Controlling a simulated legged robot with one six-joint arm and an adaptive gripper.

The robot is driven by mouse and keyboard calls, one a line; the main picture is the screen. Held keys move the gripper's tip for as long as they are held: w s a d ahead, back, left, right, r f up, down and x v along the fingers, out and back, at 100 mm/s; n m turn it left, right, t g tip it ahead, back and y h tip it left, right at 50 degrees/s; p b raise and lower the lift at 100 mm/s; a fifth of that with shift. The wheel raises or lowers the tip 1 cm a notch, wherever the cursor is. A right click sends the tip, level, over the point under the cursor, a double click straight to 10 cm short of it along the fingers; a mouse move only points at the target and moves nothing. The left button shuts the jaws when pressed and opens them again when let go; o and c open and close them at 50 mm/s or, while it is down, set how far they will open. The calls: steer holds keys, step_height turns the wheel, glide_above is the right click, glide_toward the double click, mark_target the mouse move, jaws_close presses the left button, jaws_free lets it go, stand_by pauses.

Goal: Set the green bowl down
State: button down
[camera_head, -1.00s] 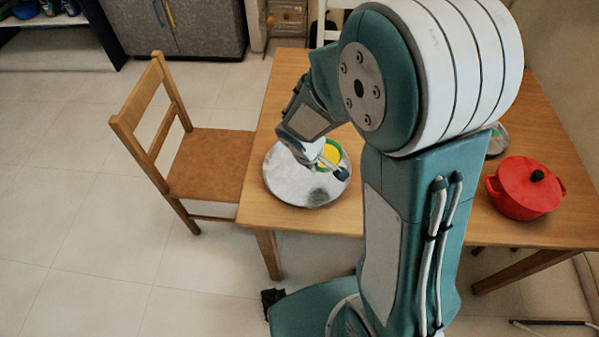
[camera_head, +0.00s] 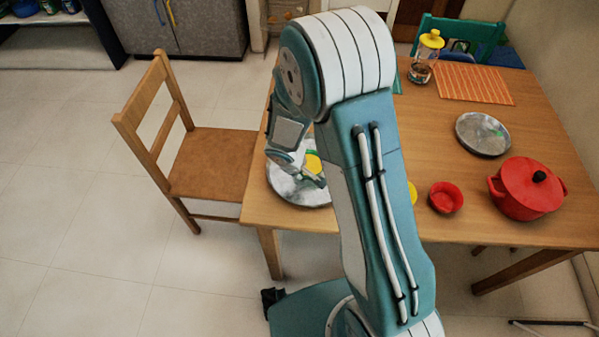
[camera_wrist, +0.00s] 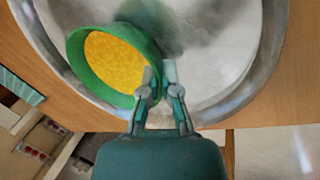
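The green bowl (camera_wrist: 84,82) has a yellow inside or contents. In the wrist view it is over the left part of a round grey metal tray (camera_wrist: 226,92). My gripper (camera_wrist: 160,76) has one finger inside the bowl's right rim and one outside, pinching the rim. Whether the bowl's base touches the tray is hidden. In the head view the tray (camera_head: 303,195) lies at the table's left front corner. The bowl (camera_head: 318,176) shows only in part there, behind my gripper (camera_head: 318,181).
A wooden chair (camera_head: 215,160) stands at the left edge.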

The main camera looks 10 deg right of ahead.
steer(key=shift+d+f, duration=0.1)
steer(key=shift+d, duration=0.1)
steer(key=c, duration=0.8)
jaws_free()
steer(key=shift+d, duration=0.25)
steer(key=shift+a, duration=0.25)
steer(key=shift+a+r, duration=0.1)
steer(key=shift+r, duration=0.2)
steer(key=v, duration=1.1)
steer(key=s+d+r+m+t+y, duration=0.1)
steer(key=s+d+r+m, duration=0.15)
steer(key=r, duration=0.35)
steer(key=s+d+r+m, duration=0.2)
steer(key=s+d+r, duration=0.15)
steer(key=r, duration=0.35)
steer(key=s+d+r+m+t+y, duration=0.1)
steer(key=s+r+m+t, duration=0.1)
steer(key=s+r, duration=0.5)
steer(key=s+m, duration=0.1)
steer(key=s, duration=0.4)
steer(key=shift+r+y, duration=0.35)
steer(key=shift+y, duration=0.05)
